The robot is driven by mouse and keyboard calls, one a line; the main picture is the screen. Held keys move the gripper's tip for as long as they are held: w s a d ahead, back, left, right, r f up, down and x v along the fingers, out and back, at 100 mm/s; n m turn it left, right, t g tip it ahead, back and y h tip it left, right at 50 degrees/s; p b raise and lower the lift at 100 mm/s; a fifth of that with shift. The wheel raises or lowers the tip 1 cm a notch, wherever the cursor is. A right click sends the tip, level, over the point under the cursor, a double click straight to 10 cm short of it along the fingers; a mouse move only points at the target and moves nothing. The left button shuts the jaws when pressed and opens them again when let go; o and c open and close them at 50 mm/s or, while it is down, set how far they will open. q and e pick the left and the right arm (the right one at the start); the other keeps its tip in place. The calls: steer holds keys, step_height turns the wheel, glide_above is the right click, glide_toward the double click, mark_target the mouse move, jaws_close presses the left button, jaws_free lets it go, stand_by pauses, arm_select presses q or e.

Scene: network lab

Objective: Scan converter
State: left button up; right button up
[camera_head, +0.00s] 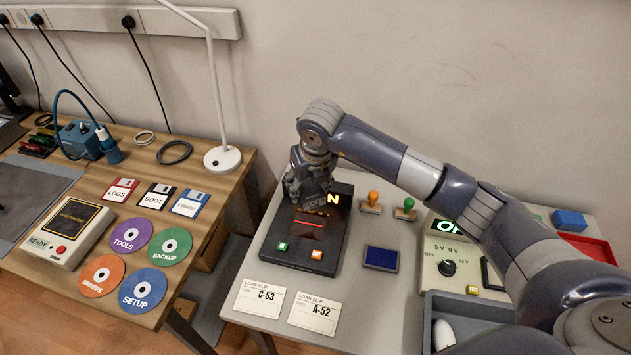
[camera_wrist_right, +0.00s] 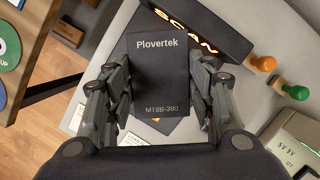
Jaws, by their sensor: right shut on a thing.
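The converter (camera_wrist_right: 158,62) is a dark box lettered "Plovertek" and "MTBB-380". In the wrist view my right gripper (camera_wrist_right: 160,95) is shut on it, with fingers on its left and right sides. In the head view my right gripper (camera_head: 312,192) is over the back part of the black scanner (camera_head: 328,240). There the gripper largely hides the converter. The scanner's lit "SCAN" lettering also shows in the wrist view (camera_wrist_right: 187,27); only its "N" is clear in the head view. A red line glows across the scanner's dark window. My left gripper is out of view.
Loan slips C-53 (camera_head: 260,299) and A-52 (camera_head: 315,315) lie in front of the scanner. An orange stamp (camera_head: 372,201), a green stamp (camera_head: 406,208) and a blue pad (camera_head: 381,258) stand to its right. A tester (camera_head: 446,252) is farther right. Discs and floppies lie on the left table.

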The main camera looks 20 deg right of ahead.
steer(key=shift+s+f+b, duration=0.15)
steer(key=shift+f+b, duration=0.2)
steer(key=shift+f, duration=0.3)
steer(key=shift+f+b, duration=1.55)
steer(key=shift+f, duration=1.2)
steer(key=shift+r, duration=0.15)
steer(key=shift+r, duration=0.2)
steer(key=shift+r+p, duration=1.65)
steer(key=shift+r, duration=1.05)
